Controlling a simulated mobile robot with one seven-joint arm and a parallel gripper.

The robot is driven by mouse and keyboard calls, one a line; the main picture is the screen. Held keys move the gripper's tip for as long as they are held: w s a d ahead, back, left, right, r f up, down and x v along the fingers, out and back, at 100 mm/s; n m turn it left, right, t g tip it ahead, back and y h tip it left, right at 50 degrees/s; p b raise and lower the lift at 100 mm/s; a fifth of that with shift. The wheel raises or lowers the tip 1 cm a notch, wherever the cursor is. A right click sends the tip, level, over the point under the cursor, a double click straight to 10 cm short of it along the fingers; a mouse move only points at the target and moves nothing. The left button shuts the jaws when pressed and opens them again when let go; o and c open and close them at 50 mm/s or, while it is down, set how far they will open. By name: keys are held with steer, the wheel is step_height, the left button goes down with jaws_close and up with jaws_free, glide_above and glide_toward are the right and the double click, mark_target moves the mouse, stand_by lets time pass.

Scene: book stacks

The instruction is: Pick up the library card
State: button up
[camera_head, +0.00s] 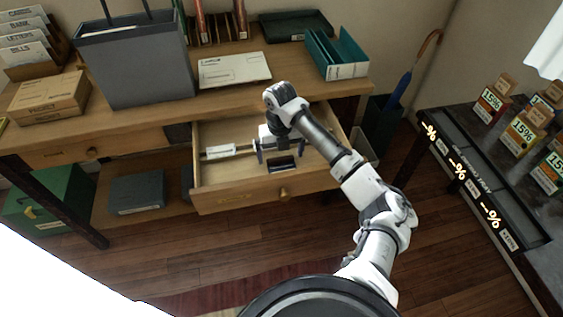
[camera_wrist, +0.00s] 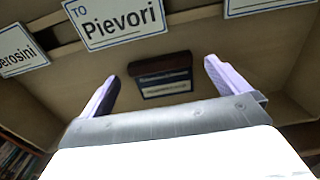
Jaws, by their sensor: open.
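A small dark flat item with a pale, blue-edged label strip lies in the open drawer (camera_head: 240,184); it looks like the library card (camera_head: 283,167), though its print is too small to read. In the wrist view the card (camera_wrist: 167,88) shows between and beyond my fingertips, with a dark brown band along its upper edge. My gripper (camera_head: 275,153) is open over the drawer, with one finger to each side of the card in the wrist view (camera_wrist: 160,72). The fingers hold nothing, and I cannot tell the exact gap to the card.
A pale item (camera_head: 226,152) lies in the drawer's left part. Labels, one reading "Pievori" (camera_wrist: 122,20), show in the wrist view. The desk above holds a grey bin (camera_head: 135,65), a white envelope (camera_head: 234,70) and a teal holder (camera_head: 338,55). The drawer walls surround my gripper.

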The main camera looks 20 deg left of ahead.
steer(key=shift+f, duration=0.85)
steer(key=shift+c, duration=0.4)
steer(key=c, duration=0.9)
steer(key=shift+r, duration=0.15)
